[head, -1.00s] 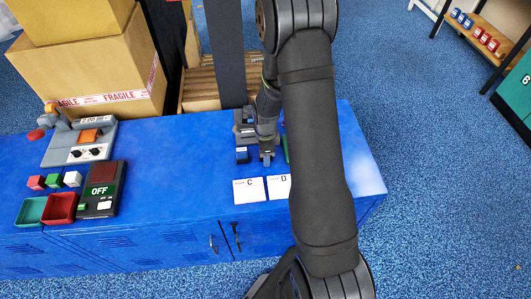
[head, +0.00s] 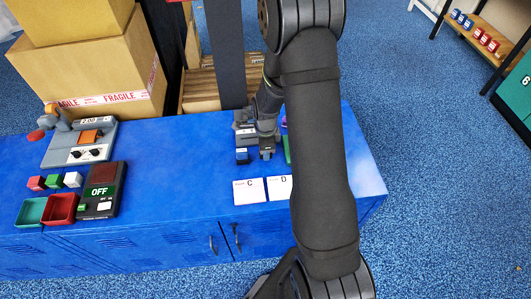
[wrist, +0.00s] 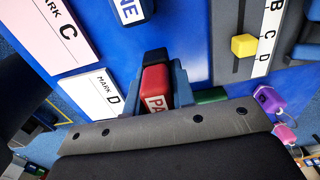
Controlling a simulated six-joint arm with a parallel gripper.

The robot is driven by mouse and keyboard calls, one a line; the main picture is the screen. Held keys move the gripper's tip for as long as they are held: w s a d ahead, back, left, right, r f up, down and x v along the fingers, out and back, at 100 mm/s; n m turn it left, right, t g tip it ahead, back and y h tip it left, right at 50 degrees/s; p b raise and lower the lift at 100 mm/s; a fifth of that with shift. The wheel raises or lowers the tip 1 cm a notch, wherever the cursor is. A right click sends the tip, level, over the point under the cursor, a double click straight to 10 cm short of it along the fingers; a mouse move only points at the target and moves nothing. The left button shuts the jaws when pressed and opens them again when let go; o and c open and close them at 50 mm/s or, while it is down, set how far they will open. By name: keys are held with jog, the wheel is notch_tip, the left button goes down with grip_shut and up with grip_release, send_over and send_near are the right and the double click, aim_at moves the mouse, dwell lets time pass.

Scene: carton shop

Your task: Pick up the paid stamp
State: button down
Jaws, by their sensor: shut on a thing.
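In the head view my gripper (head: 266,153) is over the blue bench, right of a small blue stamp (head: 242,156), and the red stamp cannot be made out. I cannot tell whether the stamp is clear of the bench.
Cards C (head: 249,191) and D (head: 279,188) lie in front of my gripper. A green item (head: 287,148) is close on its right. A grey panel with a yellow knob (wrist: 244,45) and a purple tag (wrist: 268,99) are nearby. The bench's middle (head: 180,170) is clear.

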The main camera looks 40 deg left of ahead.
jog(key=r, duration=0.2)
jog(key=d+r, duration=0.1)
jog(key=shift+w+d, duration=0.1)
jog(key=shift+w, duration=0.15)
jog(key=w+d+r, duration=0.3)
jog(key=d+r, duration=0.3)
jog(key=d, duration=0.4)
